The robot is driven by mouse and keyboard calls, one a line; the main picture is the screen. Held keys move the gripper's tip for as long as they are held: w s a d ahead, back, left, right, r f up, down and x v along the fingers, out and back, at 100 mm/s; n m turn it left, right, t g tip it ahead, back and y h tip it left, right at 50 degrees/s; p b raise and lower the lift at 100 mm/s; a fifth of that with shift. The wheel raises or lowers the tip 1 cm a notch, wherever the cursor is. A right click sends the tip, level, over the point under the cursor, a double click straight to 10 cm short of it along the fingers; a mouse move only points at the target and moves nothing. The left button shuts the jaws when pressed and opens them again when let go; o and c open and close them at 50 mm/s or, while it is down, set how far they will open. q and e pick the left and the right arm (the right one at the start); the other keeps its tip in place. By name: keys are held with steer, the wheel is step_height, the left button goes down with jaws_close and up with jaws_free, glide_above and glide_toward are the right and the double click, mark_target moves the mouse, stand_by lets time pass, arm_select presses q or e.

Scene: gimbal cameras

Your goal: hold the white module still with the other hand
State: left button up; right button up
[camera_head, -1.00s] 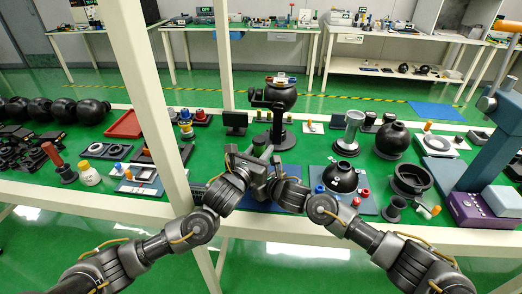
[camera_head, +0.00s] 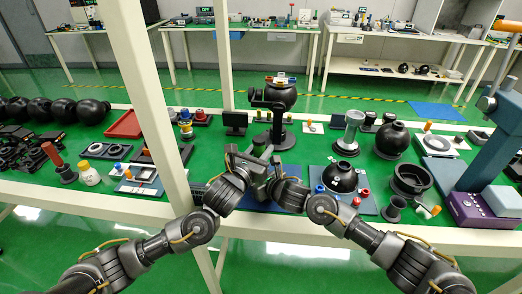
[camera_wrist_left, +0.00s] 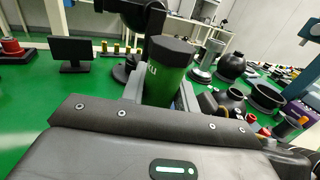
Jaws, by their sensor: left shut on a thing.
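My left gripper (camera_head: 258,150) is at the front middle of the table, in front of a black ball on a stand (camera_head: 280,97). It is shut on a dark green piece with a black many-sided cap (camera_wrist_left: 165,72), which stands up between the grey fingers in the left wrist view. My right gripper (camera_head: 275,168) is close beside the left one; its fingers are hidden among dark parts. A small white piece (camera_head: 281,76) sits on top of the black ball among red and blue bits. I cannot tell for sure that it is the white module.
A small black monitor (camera_head: 236,121) stands left of the ball stand. A black dome (camera_head: 340,178) with coloured bits is to the right, with a blue-grey press (camera_head: 485,140) beyond. A white post (camera_head: 148,90) crosses the left side. Green tabletop shows between the items.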

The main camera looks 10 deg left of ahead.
mark_target(262, 137)
arm_select(q)
steer(key=shift+d+r, duration=0.15)
steer(key=shift+r, duration=0.4)
steer(key=shift+d+r, duration=0.15)
steer(key=shift+r, duration=0.4)
arm_select(e)
steer(key=shift+a, duration=0.2)
arm_select(q)
steer(key=shift+a+r, duration=0.15)
steer(key=shift+r, duration=0.8)
steer(key=shift+a+r, duration=0.1)
steer(key=shift+r, duration=0.8)
arm_select(e)
steer(key=shift+d, duration=0.15)
steer(key=o, duration=1)
steer(key=shift+o, duration=0.2)
steer(key=v, duration=1.2)
arm_select(q)
steer(key=shift+d, duration=0.1)
